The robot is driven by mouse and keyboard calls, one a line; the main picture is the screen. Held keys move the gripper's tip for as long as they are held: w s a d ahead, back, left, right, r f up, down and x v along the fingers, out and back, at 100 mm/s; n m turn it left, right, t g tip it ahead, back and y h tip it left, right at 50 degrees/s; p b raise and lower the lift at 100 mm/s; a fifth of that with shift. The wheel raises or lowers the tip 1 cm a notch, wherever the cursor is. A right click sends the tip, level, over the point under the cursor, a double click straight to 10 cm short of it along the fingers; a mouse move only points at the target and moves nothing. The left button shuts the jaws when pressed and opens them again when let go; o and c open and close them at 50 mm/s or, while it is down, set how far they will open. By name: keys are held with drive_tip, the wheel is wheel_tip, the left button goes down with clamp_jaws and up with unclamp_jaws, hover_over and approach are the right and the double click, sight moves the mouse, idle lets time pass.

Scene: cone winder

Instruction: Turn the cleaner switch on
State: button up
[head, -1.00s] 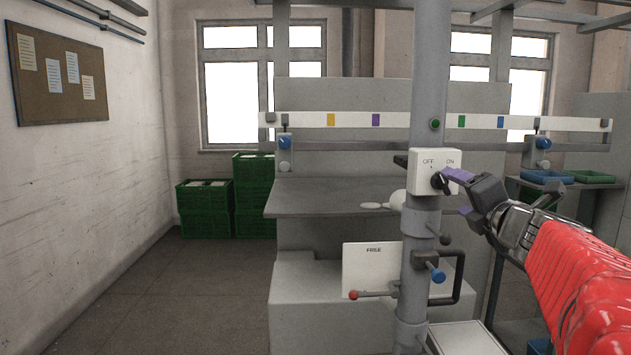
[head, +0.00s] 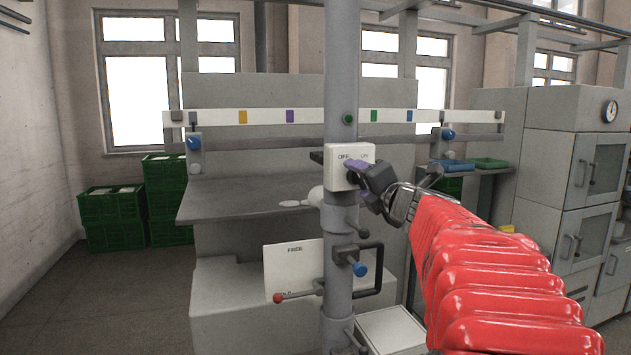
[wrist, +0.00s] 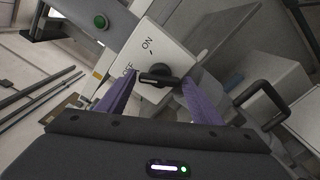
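The cleaner switch is a white box (head: 345,180) on the grey column, lettered OFF on its left and ON on its right. Its black knob (wrist: 160,79) shows in the wrist view, with one end towards the OFF lettering. My gripper (head: 352,166) is at the front of the box in the head view. Its purple fingers (wrist: 158,86) stand apart in the wrist view, one by each end of the knob. I cannot tell whether they touch it. In the head view my fingers hide most of the knob.
A green button (head: 348,119) sits on the column above the switch. Below it are a black handle (head: 379,270), a red-tipped lever (head: 278,298) and a FREE sign (head: 290,265). Green crates (head: 112,215) stand at the left, and grey cabinets (head: 560,165) at the right.

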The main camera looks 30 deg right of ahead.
drive_tip(key=c, duration=0.7)
drive_tip(key=shift+d, duration=0.15)
drive_tip(key=shift+c, duration=0.4)
drive_tip(key=shift+f+m, duration=0.1)
drive_tip(key=shift+m, duration=0.2)
drive_tip(key=m, duration=0.4)
drive_tip(key=shift+m, duration=0.4)
drive_tip(key=m, duration=0.6)
drive_tip(key=shift+f+m, duration=0.1)
drive_tip(key=shift+m, duration=0.3)
